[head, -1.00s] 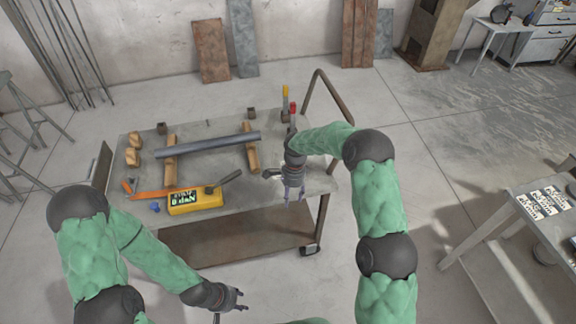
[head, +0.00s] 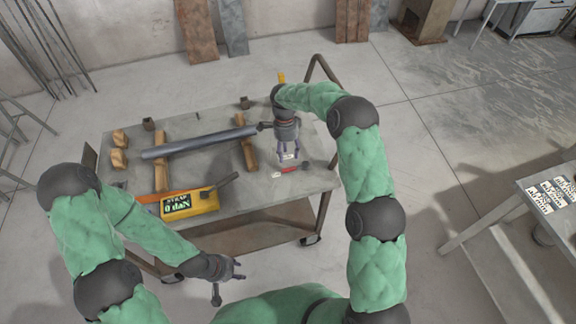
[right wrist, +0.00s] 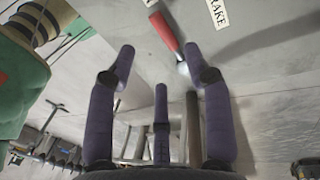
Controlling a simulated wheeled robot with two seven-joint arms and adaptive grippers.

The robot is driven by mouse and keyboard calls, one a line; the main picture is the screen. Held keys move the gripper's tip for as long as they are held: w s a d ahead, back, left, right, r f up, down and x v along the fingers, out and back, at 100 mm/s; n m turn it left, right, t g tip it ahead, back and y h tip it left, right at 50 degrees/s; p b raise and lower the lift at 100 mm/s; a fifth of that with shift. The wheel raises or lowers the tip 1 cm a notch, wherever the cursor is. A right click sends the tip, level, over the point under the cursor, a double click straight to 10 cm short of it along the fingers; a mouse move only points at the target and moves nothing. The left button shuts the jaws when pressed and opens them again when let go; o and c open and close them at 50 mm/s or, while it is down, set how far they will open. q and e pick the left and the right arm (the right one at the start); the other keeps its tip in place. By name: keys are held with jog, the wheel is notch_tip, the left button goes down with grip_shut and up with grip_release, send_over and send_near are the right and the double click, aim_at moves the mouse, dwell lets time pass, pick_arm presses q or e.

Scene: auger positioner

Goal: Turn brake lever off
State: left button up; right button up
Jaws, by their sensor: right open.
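A lever with a red grip (right wrist: 165,32) shows in the right wrist view, ahead of and between my right gripper's fingers, beside a white label reading BRAKE (right wrist: 218,12). In the head view a red piece (head: 289,168) lies just below the fingertips, near the cart's right front edge. My right gripper (head: 288,158) is open, fingers pointing down over it; its fingers also show spread in the right wrist view (right wrist: 160,75), with nothing between them. I cannot tell whether they touch the lever. My left gripper (head: 240,269) is low in front of the cart, fingers apart and empty.
The cart top (head: 215,160) holds a grey pipe (head: 200,142) on wooden blocks and a yellow strap gauge (head: 190,204) reading 0 daN. A yellow-tipped piece (head: 282,77) stands behind my right arm. The cart's rail (head: 325,75) rises at right. Another table (head: 548,195) stands far right.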

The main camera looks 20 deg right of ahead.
aim_at(289, 169)
jog(key=f, duration=0.3)
jog(key=s+f+b, duration=0.1)
jog(key=f, duration=0.3)
jog(key=shift+s+f, duration=0.2)
jog(key=shift+f, duration=0.05)
grip_shut()
